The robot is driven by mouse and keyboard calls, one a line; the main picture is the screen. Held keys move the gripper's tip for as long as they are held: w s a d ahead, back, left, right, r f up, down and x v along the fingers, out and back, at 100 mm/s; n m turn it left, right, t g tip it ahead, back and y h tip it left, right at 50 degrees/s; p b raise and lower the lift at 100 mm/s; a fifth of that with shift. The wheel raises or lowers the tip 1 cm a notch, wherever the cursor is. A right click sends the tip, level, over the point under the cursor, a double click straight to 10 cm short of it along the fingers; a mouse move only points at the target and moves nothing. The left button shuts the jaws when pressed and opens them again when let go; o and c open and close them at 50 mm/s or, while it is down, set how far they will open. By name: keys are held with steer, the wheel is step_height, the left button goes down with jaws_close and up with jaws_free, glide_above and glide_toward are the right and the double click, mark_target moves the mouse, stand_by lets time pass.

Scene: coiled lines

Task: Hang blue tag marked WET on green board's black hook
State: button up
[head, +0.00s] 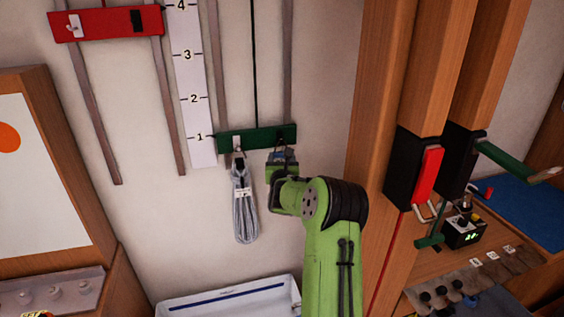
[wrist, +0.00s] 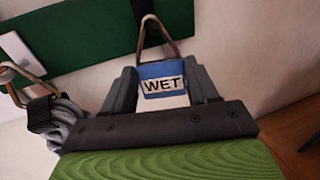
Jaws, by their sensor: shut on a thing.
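The blue tag marked WET (wrist: 162,84) is between the two fingers of my gripper (wrist: 165,88), which is shut on it. The tag hangs upright, with a metal loop (wrist: 160,32) above it in front of the green board (wrist: 80,62). The loop's top overlaps the black plate (wrist: 143,8) on the board; I cannot tell whether it is over the hook there or only in front of it. In the head view, my gripper (head: 283,158) is just below the right end of the green board (head: 257,138), and my arm hides part of the tag.
A grey coiled line (head: 244,205) hangs from the hook at the board's white plate (head: 237,142), close left of my gripper. A red board (head: 105,23) is at upper left. A white tray (head: 230,302) lies below. A wooden post (head: 385,120) stands to the right.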

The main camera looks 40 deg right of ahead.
stand_by(0.4)
steer(key=o, duration=1.1)
steer(key=shift+s, duration=0.1)
steer(key=b+v, duration=1.5)
steer(key=b, duration=0.2)
steer(key=shift+s+a+b, duration=0.25)
steer(key=shift+b, duration=0.15)
